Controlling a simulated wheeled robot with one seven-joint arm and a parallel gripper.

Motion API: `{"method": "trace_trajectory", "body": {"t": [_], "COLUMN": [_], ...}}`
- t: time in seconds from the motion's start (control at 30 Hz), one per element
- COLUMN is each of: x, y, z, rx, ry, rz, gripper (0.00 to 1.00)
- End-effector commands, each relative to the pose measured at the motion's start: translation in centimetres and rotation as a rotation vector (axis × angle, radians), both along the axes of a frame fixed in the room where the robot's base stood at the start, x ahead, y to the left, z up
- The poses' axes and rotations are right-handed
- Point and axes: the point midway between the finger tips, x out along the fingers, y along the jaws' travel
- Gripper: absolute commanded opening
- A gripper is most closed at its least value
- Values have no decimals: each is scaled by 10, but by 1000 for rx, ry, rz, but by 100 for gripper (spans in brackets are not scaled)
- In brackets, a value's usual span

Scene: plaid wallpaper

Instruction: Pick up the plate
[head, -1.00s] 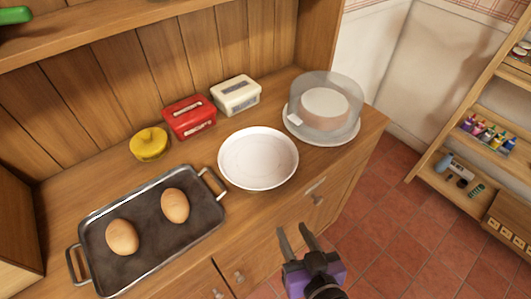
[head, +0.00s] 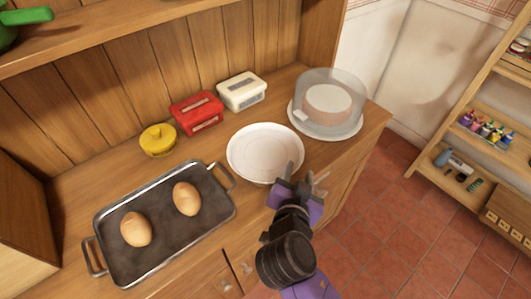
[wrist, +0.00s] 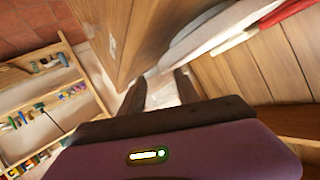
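The plate (head: 265,150) is white, round and shallow, and it lies flat on the wooden counter between the baking tray and the covered cake. My gripper (head: 303,175) is purple and black, at the plate's near right rim in the head view. Its two dark fingers are apart, with nothing seen held between them. One fingertip overlaps the rim in the picture; I cannot tell whether it touches. The wrist view shows my gripper (wrist: 160,90) with its fingers spread and pale, blurred rounded shapes beyond them, tilted in the picture.
A metal tray (head: 165,250) with two brown eggs is left of the plate. A domed cake stand (head: 345,130) stands close behind on the right. Yellow (head: 158,141), red (head: 197,113) and white (head: 241,92) containers line the back. Open floor lies right of the counter.

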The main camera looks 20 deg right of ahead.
Motion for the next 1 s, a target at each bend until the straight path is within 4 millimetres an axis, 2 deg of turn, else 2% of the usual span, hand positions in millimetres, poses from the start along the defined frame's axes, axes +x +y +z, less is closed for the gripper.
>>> {"method": "trace_trajectory", "body": {"t": [0.13, 0.3, 0.6, 0.8, 1.0], "x": [20, 35, 38, 38, 38], "y": [-9, -18, -20, -20, -20], "z": [-3, -12, -14, -15, -16], "rx": [-2, -2, -1, -1, 0], "ry": [0, 1, 0, 1, 3], "rz": [-1, 1, 1, 2, 3], "gripper": [39, 39, 39, 0, 0]}}
